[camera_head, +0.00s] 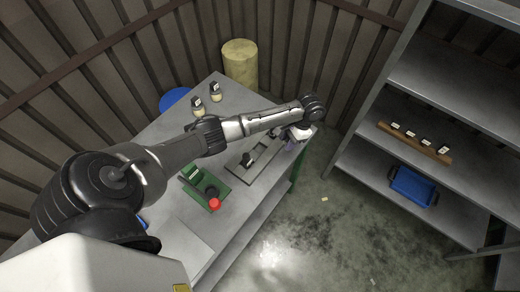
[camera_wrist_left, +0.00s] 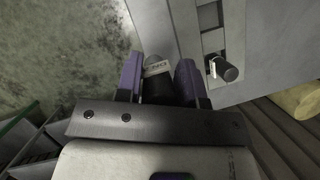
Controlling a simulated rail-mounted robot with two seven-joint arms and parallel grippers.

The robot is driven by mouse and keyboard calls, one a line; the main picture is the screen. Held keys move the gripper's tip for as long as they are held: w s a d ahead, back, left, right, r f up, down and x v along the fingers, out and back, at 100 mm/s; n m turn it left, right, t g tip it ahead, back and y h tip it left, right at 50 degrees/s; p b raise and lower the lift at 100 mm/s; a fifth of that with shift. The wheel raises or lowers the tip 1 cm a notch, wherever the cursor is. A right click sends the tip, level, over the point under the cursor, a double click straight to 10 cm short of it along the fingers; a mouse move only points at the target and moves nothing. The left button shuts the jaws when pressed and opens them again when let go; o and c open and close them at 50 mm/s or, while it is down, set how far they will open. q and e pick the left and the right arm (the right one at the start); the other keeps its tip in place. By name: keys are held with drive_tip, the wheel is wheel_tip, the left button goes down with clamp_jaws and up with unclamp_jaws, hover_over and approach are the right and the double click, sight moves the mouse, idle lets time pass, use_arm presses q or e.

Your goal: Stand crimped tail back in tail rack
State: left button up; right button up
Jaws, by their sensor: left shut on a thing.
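My left gripper (camera_head: 297,136) is at the far right end of the table in the head view. In the left wrist view its purple fingers (camera_wrist_left: 160,80) are shut on a dark cylindrical tail (camera_wrist_left: 158,88) with a pale label on its end. A flat grey rack (camera_wrist_left: 235,30) with recesses lies on the table beside the gripper; it also shows in the head view (camera_head: 236,171). A second dark cylindrical piece (camera_wrist_left: 228,70) with a white tag is at the rack. The held tail appears beside the rack, apart from that piece. My right gripper is out of view.
A green fixture (camera_head: 200,180) with a red knob (camera_head: 215,204) sits mid-table. Two small bottles (camera_head: 198,108) stand at the back edge. A shelf at right holds a wooden strip (camera_head: 415,144) with several small pieces and a blue bin (camera_head: 412,186). A yellow drum (camera_head: 240,62) stands behind the table.

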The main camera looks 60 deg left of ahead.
use_arm(q)
hover_over(255, 151)
drive_tip(key=w, duration=0.2)
wheel_tip(255, 151, down, 7)
drive_tip(key=shift+a+f, duration=0.1)
drive_tip(key=shift+f, duration=1.9)
drive_tip(key=shift+f, duration=0.2)
drive_tip(key=o, duration=1.1)
drive_tip(key=v, duration=1.2)
drive_tip(key=shift+s+r, duration=0.1)
drive_tip(key=shift+r, duration=0.15)
